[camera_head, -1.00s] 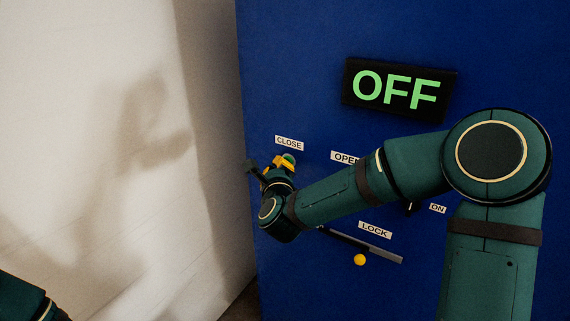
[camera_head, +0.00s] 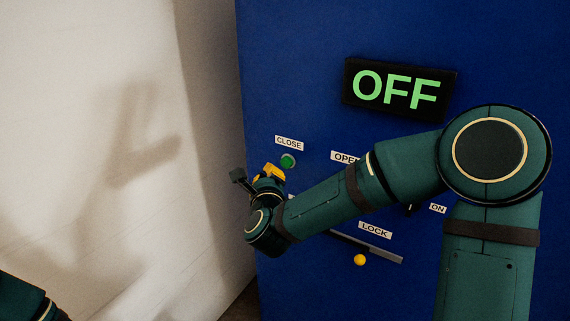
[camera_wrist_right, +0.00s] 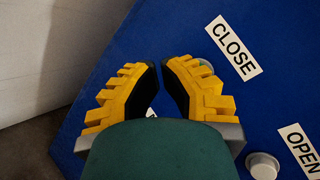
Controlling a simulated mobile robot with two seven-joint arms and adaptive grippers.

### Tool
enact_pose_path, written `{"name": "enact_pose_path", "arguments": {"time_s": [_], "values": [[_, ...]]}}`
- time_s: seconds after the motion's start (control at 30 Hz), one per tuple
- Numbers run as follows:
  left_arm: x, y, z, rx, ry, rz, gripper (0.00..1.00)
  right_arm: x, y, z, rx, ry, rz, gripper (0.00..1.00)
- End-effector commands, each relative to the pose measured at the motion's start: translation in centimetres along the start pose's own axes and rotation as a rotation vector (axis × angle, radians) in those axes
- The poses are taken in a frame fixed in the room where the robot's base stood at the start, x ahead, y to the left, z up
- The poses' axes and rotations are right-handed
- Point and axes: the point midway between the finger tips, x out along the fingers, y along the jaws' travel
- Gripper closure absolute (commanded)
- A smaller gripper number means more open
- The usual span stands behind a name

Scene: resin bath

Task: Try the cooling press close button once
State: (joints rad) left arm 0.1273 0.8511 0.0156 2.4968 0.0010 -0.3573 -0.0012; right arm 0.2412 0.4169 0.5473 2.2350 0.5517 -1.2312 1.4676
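The green close button (camera_head: 288,161) sits on the blue press front, just under the CLOSE label (camera_head: 289,143). In the head view my right gripper (camera_head: 273,171) is below and left of the button, apart from it. In the right wrist view its two yellow fingers (camera_wrist_right: 160,65) have dark inner pads and a narrow gap with blue panel behind, so it is partly open and empty. A pale rim of the button (camera_wrist_right: 205,66) peeks out behind the right finger, under the CLOSE label (camera_wrist_right: 233,46). The display (camera_head: 400,89) reads OFF in green. My left gripper is out of view.
Right of the close button is the OPEN label (camera_head: 344,157), partly behind my right arm; a pale round button (camera_wrist_right: 263,165) sits near it in the wrist view. Lower are the LOCK label (camera_head: 375,230), a grey slot and a yellow knob (camera_head: 360,260). A pale wall stands left.

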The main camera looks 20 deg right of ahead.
Motion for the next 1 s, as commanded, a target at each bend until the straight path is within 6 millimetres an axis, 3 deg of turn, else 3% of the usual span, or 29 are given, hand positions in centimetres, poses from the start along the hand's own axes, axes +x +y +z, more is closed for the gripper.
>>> {"name": "enact_pose_path", "arguments": {"time_s": [0.37, 1.0], "values": [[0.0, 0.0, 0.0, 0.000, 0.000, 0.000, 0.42, -2.3, 1.2, 1.3, -0.001, -0.001, 0.001, 1.00], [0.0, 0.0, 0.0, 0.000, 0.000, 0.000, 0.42, -2.4, 1.3, 1.3, 0.000, 0.000, 0.000, 1.00]]}}
